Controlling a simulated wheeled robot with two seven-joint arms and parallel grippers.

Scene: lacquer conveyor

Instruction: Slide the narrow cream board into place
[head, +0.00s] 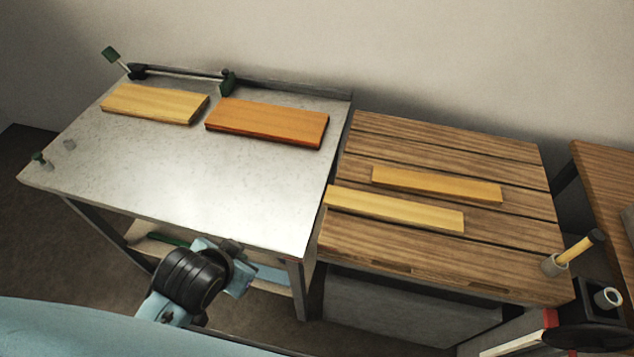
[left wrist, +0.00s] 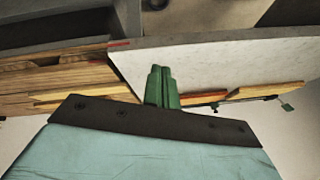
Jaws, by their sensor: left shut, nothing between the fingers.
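Two narrow pale yellow boards lie on the slatted wooden table: a nearer one (head: 394,209) with its left end at the table's left edge, and a farther one (head: 437,185). I cannot tell which is the cream one. A wider pale board (head: 153,104) and an orange-brown board (head: 267,122) lie on the metal table (head: 200,182). In the left wrist view my left gripper's green fingers (left wrist: 161,85) are together and empty, seen against the metal table. In the head view my left arm is low, before the metal table, and its fingertips are hidden. My right gripper is not in view.
A rail with green-ended fittings (head: 185,73) runs along the metal table's back edge. The slatted table (head: 375,245) stands close on the right. A yellow-handled tool (head: 580,247) stands in a holder. The metal table's front is clear.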

